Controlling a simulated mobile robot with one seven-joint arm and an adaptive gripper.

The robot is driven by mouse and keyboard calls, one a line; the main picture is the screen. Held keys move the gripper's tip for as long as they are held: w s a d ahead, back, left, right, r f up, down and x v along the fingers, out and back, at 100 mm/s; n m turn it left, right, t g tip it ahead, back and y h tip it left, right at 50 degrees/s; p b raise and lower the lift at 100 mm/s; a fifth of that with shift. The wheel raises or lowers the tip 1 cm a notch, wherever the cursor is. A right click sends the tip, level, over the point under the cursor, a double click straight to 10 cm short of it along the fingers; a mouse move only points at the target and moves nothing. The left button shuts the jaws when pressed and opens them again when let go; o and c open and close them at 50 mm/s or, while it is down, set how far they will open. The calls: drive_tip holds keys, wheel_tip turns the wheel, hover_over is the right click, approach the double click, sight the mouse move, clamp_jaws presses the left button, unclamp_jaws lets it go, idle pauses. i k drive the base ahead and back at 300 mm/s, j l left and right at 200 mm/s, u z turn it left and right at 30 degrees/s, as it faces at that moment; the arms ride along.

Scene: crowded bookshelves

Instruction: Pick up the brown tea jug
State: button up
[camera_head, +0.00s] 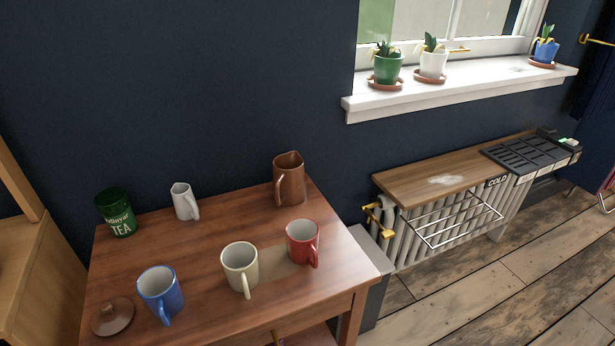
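The brown tea jug (290,180) stands upright at the back right corner of the wooden table (210,268). It has a spout at its top, and its handle is on the left side, facing the front. Nothing stands in front of it close by; the red mug (302,242) is nearer the front edge. My gripper does not show in this view.
On the table also stand a green tea tin (117,214), a small white jug (184,202), a blue mug (160,292), a cream mug (240,268) and a brown lid (112,316). A dark wall is behind; a radiator (408,243) with a wooden shelf is right.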

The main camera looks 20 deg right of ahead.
sight(290, 187)
drive_tip(key=l, duration=1.1)
drive_tip(key=k+l, duration=0.1)
drive_tip(key=l, duration=1.05)
